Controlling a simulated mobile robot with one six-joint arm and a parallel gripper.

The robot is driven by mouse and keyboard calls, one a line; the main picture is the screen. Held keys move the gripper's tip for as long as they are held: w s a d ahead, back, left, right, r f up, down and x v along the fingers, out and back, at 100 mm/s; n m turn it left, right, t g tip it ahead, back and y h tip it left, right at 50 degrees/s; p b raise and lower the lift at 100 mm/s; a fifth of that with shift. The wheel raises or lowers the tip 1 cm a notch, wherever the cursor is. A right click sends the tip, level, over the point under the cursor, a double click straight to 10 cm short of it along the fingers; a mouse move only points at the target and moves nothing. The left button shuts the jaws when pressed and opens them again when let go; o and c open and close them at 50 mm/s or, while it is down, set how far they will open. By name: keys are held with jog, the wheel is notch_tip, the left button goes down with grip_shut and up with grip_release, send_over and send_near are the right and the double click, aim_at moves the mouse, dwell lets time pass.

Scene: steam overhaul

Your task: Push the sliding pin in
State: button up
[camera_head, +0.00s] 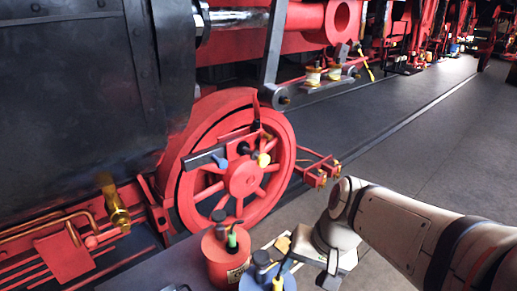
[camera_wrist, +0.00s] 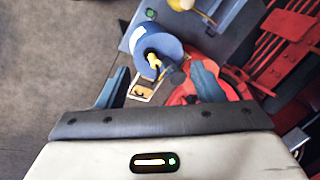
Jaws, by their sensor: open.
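I cannot single out the sliding pin with certainty. A dark bar fixture (camera_head: 204,157) lies across the hub of a red spoked wheel (camera_head: 280,135) in the head view. It carries a blue knob, black knobs and a yellow-tipped part. My gripper (camera_head: 331,268) is low at the right of the wheel, apart from the fixture and beside the cans. In the wrist view my gripper (camera_wrist: 158,84) shows two dark blue fingers spread wide, with nothing held between them. The fixture is not clearly seen in the wrist view.
A red can (camera_head: 228,262) and a blue can (camera_head: 262,281) stand on a low surface before the wheel. The blue can (camera_wrist: 160,42) shows beyond my fingers in the wrist view. A brass valve (camera_head: 116,208) juts out left of the wheel. The grey floor (camera_head: 430,130) at right is clear.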

jog(key=w+a+r+m+y, duration=0.1)
jog(key=w+a+m+y, duration=0.4)
jog(key=w+a, duration=0.15)
jog(key=m+t+y+p, duration=0.25)
jog(key=m+t, duration=0.95)
jog(key=m, duration=0.7)
send_near(265, 162)
jog(key=x, duration=0.3)
jog(key=shift+y, duration=0.45)
jog(key=p+x, duration=0.1)
jog(key=x, duration=0.6)
jog(key=shift+w+a+f+p, duration=0.1)
jog(key=shift+w+p, duration=0.2)
jog(key=shift+w, duration=0.15)
jog(key=shift+c, duration=0.5)
